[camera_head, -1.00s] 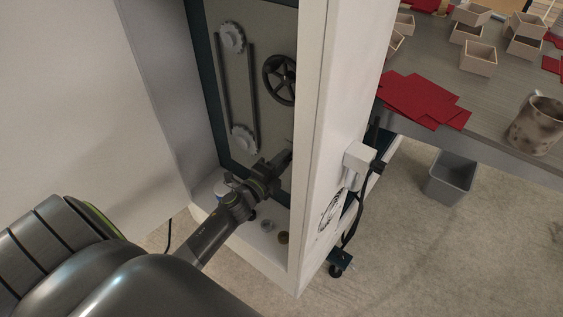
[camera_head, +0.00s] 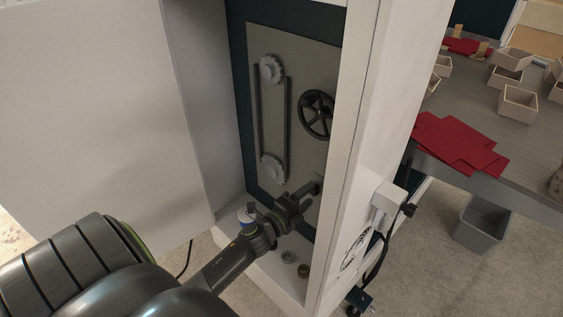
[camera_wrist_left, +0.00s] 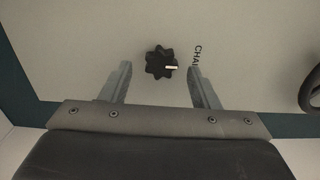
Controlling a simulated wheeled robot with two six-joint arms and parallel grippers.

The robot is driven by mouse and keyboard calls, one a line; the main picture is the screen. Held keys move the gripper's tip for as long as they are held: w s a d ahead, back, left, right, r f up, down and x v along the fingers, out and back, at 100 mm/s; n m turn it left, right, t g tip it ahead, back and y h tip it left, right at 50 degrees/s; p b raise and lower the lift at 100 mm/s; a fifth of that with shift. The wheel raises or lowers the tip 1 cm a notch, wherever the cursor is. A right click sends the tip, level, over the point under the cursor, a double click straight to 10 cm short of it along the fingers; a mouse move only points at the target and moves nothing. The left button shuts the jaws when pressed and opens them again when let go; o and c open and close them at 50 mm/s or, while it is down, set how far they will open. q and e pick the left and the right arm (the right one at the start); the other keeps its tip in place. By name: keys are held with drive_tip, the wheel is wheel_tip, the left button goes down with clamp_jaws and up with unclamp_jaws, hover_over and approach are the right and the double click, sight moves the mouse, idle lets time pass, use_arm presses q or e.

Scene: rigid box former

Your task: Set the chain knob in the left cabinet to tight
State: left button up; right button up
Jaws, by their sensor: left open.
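The chain knob (camera_wrist_left: 161,63) is a small black lobed knob with a white pointer mark, on the grey back panel (camera_wrist_left: 90,45) of the cabinet. In the left wrist view its mark points right, towards partly hidden lettering that starts "CHA". My left gripper (camera_wrist_left: 158,82) is open, one finger on each side of the knob and apart from it. In the head view my left gripper (camera_head: 309,193) reaches into the open cabinet (camera_head: 375,130), low on the panel, and the knob cannot be made out there. My right gripper is not in view.
A chain with two sprockets (camera_head: 271,70) and a black handwheel (camera_head: 316,114) are on the panel above my gripper. The cabinet door (camera_head: 95,110) stands open at left. Small containers (camera_head: 288,257) stand on the cabinet floor. The white front post is close on the right.

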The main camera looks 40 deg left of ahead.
use_arm(q)
drive_tip(key=s+a+b, duration=0.1)
drive_tip(key=s+b, duration=0.8)
drive_tip(key=s, duration=0.7)
drive_tip(key=shift+a, duration=0.15)
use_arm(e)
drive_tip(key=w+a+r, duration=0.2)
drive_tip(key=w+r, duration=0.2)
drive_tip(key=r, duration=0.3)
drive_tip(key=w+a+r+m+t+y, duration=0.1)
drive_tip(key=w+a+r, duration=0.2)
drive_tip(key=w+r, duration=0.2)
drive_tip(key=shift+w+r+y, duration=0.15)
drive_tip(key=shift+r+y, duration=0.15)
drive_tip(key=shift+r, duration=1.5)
